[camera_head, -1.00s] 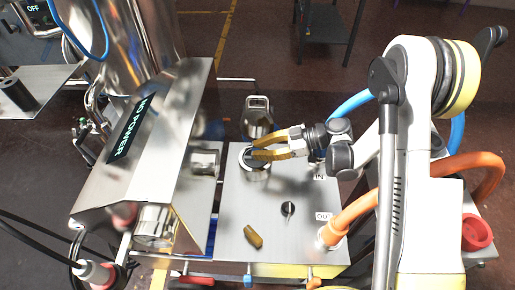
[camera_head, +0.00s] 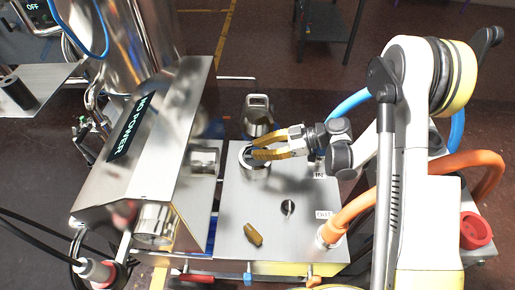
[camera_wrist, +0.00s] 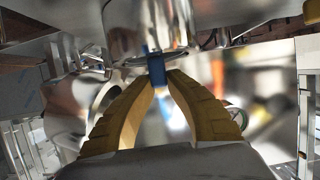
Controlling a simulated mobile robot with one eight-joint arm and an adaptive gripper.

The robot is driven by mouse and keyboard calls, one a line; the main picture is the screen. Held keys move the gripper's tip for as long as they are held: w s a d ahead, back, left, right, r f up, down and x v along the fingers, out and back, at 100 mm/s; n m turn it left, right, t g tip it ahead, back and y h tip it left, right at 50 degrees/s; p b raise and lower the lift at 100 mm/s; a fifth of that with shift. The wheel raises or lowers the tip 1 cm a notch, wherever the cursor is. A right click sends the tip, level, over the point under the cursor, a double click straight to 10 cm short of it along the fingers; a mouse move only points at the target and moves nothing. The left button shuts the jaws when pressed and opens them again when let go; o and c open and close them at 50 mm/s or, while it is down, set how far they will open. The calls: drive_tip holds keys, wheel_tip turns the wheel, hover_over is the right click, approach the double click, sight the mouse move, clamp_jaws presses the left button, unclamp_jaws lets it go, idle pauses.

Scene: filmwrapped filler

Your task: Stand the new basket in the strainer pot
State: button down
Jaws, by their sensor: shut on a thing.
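The strainer pot (camera_head: 256,171) is a short, open metal cylinder on the steel deck in the head view. My gripper (camera_head: 251,151), with two ochre fingers, reaches from the right over the pot's mouth. In the wrist view my gripper (camera_wrist: 157,79) is shut on a small blue piece (camera_wrist: 156,68). This looks like the grip of the new basket. The basket's body cannot be made out, so I cannot tell how deep it sits in the pot. Fingers and glare hide part of the pot's mouth.
A metal vessel with a loop handle (camera_head: 257,108) stands behind the pot. An orange hose (camera_head: 370,205) joins the right corner. The steel machine housing (camera_head: 150,150) rises on the left.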

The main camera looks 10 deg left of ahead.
drive_tip(key=c, duration=1.4)
unclamp_jaws()
drive_tip(key=shift+f, duration=0.1)
drive_tip(key=s+v, duration=0.1)
drive_tip(key=v, duration=1.1)
wheel_tip(320, 180, up, 6)
drive_tip(key=m+t+h, duration=0.2)
drive_tip(key=m+h, duration=0.1)
drive_tip(key=m, duration=0.2)
drive_tip(key=s+d+r+m+t+h, duration=0.2)
drive_tip(key=s+d+r+m+h, duration=0.1)
drive_tip(key=s+d+m, duration=0.1)
drive_tip(key=s+d+r+m+t+h, duration=0.2)
drive_tip(key=s+d+r+m+h, duration=0.1)
drive_tip(key=s+d+m+h, duration=0.1)
drive_tip(key=s+d+r+m+t+h, duration=0.2)
drive_tip(key=s+d+m, duration=0.3)
drive_tip(key=s, duration=0.3)
drive_tip(key=shift+d+r+m+h, duration=0.35)
drive_tip(key=shift+r+h, duration=0.2)
drive_tip(key=shift+h, duration=0.25)
